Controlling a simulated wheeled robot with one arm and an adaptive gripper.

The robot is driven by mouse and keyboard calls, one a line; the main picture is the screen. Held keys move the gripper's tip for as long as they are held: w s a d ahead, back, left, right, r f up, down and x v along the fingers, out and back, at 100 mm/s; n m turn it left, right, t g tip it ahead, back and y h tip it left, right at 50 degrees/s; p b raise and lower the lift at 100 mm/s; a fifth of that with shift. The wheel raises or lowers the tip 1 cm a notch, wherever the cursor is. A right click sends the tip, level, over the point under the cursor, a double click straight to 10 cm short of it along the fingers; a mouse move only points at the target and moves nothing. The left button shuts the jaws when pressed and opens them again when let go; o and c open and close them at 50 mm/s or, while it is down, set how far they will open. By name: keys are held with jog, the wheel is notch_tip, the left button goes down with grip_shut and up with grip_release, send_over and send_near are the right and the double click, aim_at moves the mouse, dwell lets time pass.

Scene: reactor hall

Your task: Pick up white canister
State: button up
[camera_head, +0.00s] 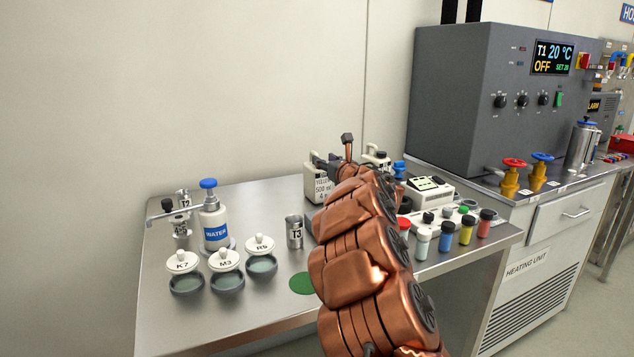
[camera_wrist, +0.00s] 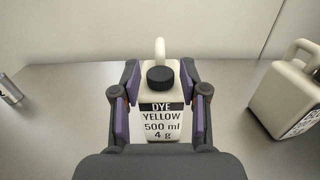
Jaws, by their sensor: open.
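A cream-white canister (camera_wrist: 162,124) with a black cap and a loop handle stands upright on the steel table, centred in the wrist view. Its label reads DYE YELLOW, 500 ml, 4 g. My gripper (camera_wrist: 160,80) is open, with one finger at each side of this canister. Whether the fingers touch it I cannot tell. In the head view the same canister (camera_head: 316,184) shows at the back of the table, partly behind my arm. A second cream-white canister (camera_wrist: 287,98) stands to the right, its label mostly cut off; it also shows in the head view (camera_head: 377,160).
A metal T3 cylinder (camera_head: 294,231), a WATER bottle (camera_head: 214,222) and several lidded bowls stand left on the table (camera_head: 215,319). Small coloured bottles (camera_head: 445,236) and a white device (camera_head: 428,190) stand right of my arm. A grey heating unit (camera_head: 460,105) is beyond. A wall is behind.

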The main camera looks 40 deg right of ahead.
aim_at(318, 154)
jog(key=shift+r+p+x, duration=0.15)
jog(key=shift+p+x, duration=0.25)
jog(key=shift+x, duration=0.9)
jog(key=shift+r+p+x, duration=0.1)
jog(key=shift+p+x, duration=0.25)
jog(key=shift+x, duration=0.95)
jog(key=shift+w+d+f, duration=0.15)
jog(key=shift+w, duration=0.15)
jog(key=shift+c, duration=0.3)
grip_shut()
